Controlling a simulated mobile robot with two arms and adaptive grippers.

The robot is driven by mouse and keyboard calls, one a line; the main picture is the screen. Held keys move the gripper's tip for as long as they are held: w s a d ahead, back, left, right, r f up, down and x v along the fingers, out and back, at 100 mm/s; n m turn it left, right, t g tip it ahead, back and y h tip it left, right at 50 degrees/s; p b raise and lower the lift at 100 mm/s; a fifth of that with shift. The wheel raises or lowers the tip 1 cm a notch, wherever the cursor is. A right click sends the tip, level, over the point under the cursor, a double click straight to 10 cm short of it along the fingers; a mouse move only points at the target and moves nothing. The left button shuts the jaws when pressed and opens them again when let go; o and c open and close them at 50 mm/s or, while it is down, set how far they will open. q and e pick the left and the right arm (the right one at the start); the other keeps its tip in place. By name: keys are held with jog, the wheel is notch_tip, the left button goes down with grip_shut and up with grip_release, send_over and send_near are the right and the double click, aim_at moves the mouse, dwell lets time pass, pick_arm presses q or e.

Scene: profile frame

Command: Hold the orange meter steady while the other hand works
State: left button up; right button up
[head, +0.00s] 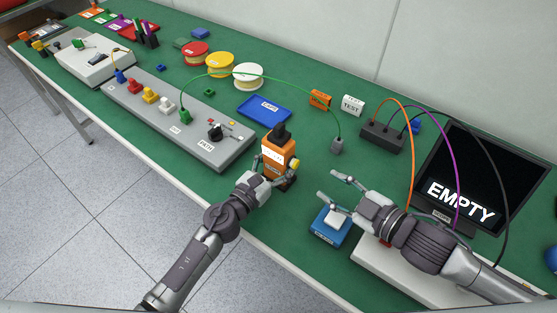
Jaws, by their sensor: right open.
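The orange meter (275,146), with a white band and a black top, stands upright on the green bench near its front edge. My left gripper (273,174) comes in from the front and has a finger on each side of the meter's lower part, shut on it. The gripper hides some of the meter's base. My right gripper (330,186) is open and empty, to the right of the meter, with its fingers pointing left. A blue box with a pale top (329,229) is beside and partly behind its lower finger.
A grey panel (215,148) with coloured plugs lies left of the meter. A blue tray (264,107) and spools (220,65) are behind. A black socket block (382,137) with cables and an "EMPTY" screen (475,185) stand right. Green bench (310,155) shows between the grippers.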

dwell(0.4)
grip_shut()
dwell(1.3)
